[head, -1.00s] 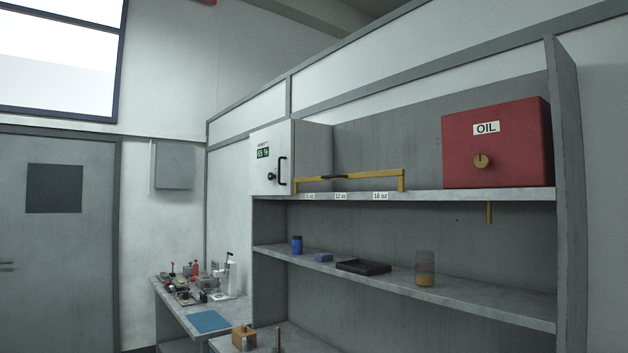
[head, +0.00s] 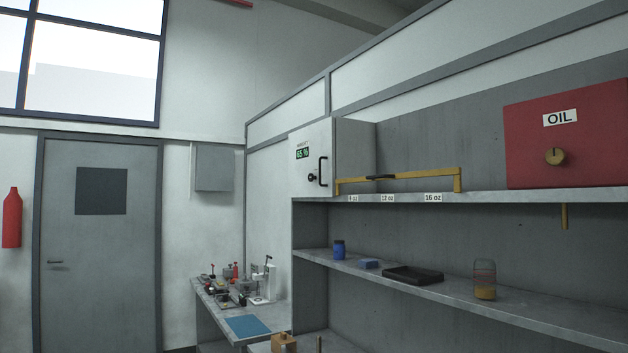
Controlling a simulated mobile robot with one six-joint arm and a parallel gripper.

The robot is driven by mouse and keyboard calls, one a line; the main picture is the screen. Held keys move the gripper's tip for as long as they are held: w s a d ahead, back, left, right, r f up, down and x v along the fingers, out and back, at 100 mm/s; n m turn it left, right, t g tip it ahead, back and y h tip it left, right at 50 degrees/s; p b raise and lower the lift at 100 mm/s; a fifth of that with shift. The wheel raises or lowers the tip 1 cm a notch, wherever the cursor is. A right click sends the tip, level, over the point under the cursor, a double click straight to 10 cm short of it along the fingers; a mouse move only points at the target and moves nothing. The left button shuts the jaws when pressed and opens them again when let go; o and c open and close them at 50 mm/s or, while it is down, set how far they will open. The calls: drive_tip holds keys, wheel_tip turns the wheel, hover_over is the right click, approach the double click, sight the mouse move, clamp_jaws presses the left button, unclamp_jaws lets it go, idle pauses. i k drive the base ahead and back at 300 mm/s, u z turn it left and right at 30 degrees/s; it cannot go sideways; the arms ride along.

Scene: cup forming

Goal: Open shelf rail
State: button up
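The shelf rail (head: 420,178) is a yellow bar across the front of the upper shelf (head: 480,196), above the labels 8 oz, 12 oz and 16 oz. It stands on yellow end posts, and a dark handle or latch (head: 379,177) sits on it left of its middle. The bar spans from the left post to the right post (head: 458,180), so it looks closed. No items show behind the rail. My gripper is not in view.
A red OIL box (head: 585,140) stands right of the rail. A white cabinet (head: 312,155) with a handle and display stands left. The lower shelf holds a blue jar (head: 339,250), black tray (head: 413,275) and glass jar (head: 484,279). A cluttered bench (head: 208,295) lies lower left.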

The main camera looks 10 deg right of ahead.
sight(457, 171)
drive_tip(key=u, duration=0.6)
drive_tip(key=i, duration=2.1)
drive_tip(key=z, duration=0.7)
drive_tip(key=k, duration=0.9)
drive_tip(key=z, duration=0.2)
drive_tip(key=i, duration=0.9)
drive_tip(key=u, duration=0.05)
